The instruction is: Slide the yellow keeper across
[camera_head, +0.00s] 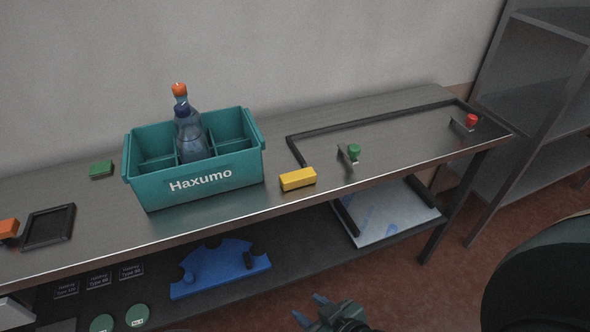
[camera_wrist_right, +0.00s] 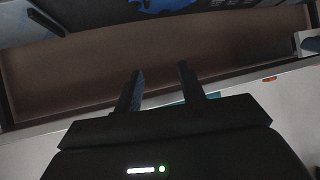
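The yellow keeper (camera_head: 298,179) is a small yellow block at the front edge of the metal bench top, just right of the teal crate. My right gripper (camera_head: 308,313) shows at the bottom of the head view, below and in front of the bench, well apart from the keeper. Its two fingers stand apart with nothing between them, as the right wrist view also shows at the gripper (camera_wrist_right: 160,88). The keeper cannot be made out in the right wrist view. My left gripper is not in view.
The teal crate (camera_head: 216,186) with bottles stands left of the keeper. Right of it are a black frame (camera_head: 293,147), a green-knobbed clamp (camera_head: 353,152) and a red-knobbed one (camera_head: 470,121). A blue fixture (camera_head: 221,268) lies on the lower shelf. A grey rack (camera_head: 540,100) stands at right.

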